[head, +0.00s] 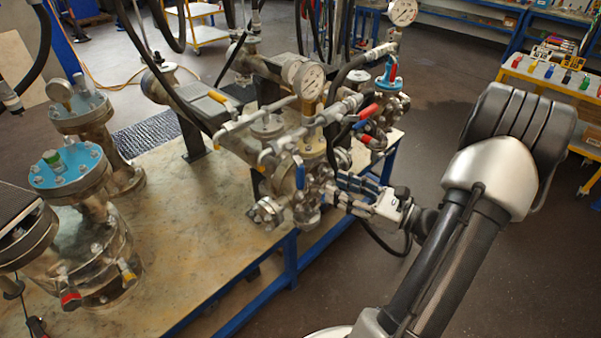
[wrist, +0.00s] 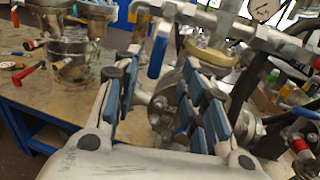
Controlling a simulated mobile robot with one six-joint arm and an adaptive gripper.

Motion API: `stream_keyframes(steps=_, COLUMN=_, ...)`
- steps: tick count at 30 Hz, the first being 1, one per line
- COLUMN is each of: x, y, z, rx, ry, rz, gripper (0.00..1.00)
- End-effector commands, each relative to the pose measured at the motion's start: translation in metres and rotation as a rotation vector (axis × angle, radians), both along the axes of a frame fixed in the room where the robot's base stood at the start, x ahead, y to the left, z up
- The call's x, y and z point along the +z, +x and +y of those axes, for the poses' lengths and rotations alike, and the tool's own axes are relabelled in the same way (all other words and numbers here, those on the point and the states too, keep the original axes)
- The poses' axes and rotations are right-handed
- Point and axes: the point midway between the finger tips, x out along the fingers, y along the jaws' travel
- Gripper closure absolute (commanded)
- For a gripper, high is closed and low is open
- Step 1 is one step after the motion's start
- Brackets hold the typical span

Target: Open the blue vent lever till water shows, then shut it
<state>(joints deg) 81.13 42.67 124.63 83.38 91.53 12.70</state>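The blue vent lever (head: 299,176) hangs down, about upright, on the front of the flanged vessel (head: 310,150) with the pressure gauge. In the wrist view a blue lever (wrist: 157,57) hangs below a metal pipe, between the lines of my two fingers. My gripper (head: 336,188) is just right of the lever in the head view, pointing at the vessel. Its blue-padded fingers are spread apart with nothing held between them. Lever and fingers look apart, though the exact depth gap cannot be told. No water shows in either view.
Red-handled valves (head: 368,110) and a second gauge (head: 402,12) stand behind. Blue-topped vessels (head: 70,170) stand at the left of the bench (head: 200,235). Pipes, flanges and black hoses crowd the lever.

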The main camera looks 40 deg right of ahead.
Motion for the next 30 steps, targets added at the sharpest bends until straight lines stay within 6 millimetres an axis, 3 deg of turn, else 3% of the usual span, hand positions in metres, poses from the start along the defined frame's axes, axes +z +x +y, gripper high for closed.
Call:
stream_keyframes(steps=9, x=-0.001, y=0.068, z=0.021, rx=0.007, ry=-0.003, rz=-0.001, gripper=0.61)
stream_keyframes(steps=15, x=-0.001, y=0.099, z=0.029, rx=0.004, ry=-0.002, rz=0.000, gripper=0.61)
stream_keyframes(steps=21, x=0.000, y=0.113, z=0.032, rx=0.002, ry=-0.002, rz=-0.001, gripper=0.61)
stream_keyframes(steps=30, x=0.000, y=0.115, z=0.033, rx=0.001, ry=-0.002, rz=0.000, gripper=0.62)
